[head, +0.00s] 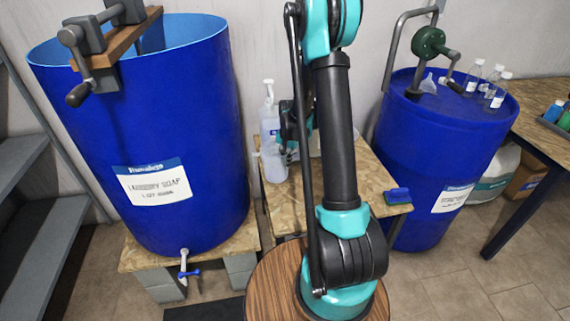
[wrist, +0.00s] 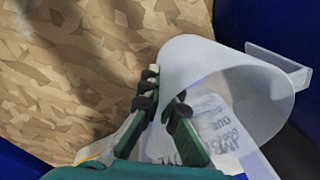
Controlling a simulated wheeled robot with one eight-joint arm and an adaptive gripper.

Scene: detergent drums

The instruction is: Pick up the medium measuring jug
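A translucent white measuring jug (wrist: 205,65) fills the middle right of the wrist view, its wide mouth towards the camera and its handle (wrist: 285,66) at the right. My gripper (wrist: 167,84) is at the jug's left wall, one fingertip outside it and one overlapping the mouth. The fingertips are close together, but whether they clamp the wall is unclear. In the head view, a pale jug (head: 274,167) is low by the pump bottle on the wooden table (head: 372,175). My arm hides part of that area, and the fingertips are not clear there. Other jugs for comparing size are not clear.
A pump bottle (head: 269,124) stands close behind the jug. A large blue drum (head: 150,110) is at left and another blue drum (head: 425,135) at right. A blue sponge-like block (head: 397,196) lies at the table's right edge. A printed label (wrist: 215,125) lies near the fingers.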

